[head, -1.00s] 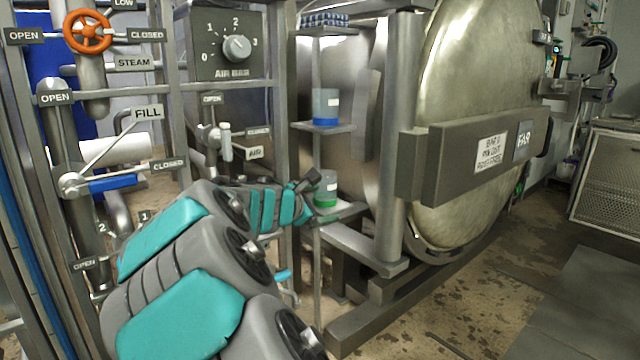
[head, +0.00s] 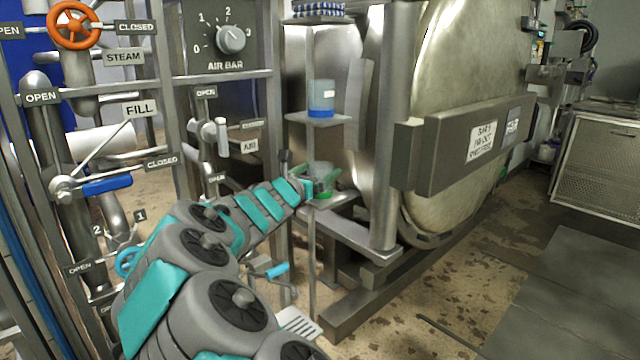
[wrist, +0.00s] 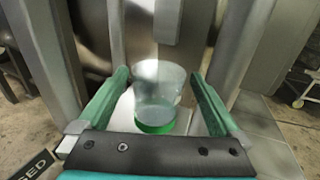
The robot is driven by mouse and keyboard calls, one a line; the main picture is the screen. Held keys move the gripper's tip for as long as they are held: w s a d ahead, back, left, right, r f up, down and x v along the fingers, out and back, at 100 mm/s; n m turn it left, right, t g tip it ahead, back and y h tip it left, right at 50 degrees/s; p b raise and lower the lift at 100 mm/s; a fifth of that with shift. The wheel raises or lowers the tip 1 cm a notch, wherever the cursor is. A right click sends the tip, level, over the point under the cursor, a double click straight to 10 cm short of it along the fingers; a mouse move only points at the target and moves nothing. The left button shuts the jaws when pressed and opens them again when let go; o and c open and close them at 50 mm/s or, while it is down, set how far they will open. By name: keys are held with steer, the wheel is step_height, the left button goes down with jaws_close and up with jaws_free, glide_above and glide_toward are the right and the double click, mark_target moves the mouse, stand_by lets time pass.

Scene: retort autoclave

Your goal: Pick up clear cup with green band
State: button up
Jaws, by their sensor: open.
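The clear cup with a green band (head: 322,172) stands upright on the lower small shelf beside the large vessel. In the wrist view the cup (wrist: 157,92) sits between the two green fingers, with its green band low down near the shelf. My gripper (wrist: 158,95) is open, with one finger on each side of the cup and a visible gap on both sides. In the head view my gripper (head: 320,178) reaches the cup from the left and partly covers it.
A cup with a blue band (head: 321,98) stands on the upper shelf (head: 318,119) directly above. A metal post (head: 385,130) and the round vessel door (head: 455,100) are to the right. Valve pipes and a lever (head: 221,135) are to the left.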

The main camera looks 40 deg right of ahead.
mark_target(326, 165)
steer(key=x, duration=0.5)
steer(key=shift+w, duration=0.15)
steer(key=c, duration=1.3)
steer(key=shift+o, duration=0.2)
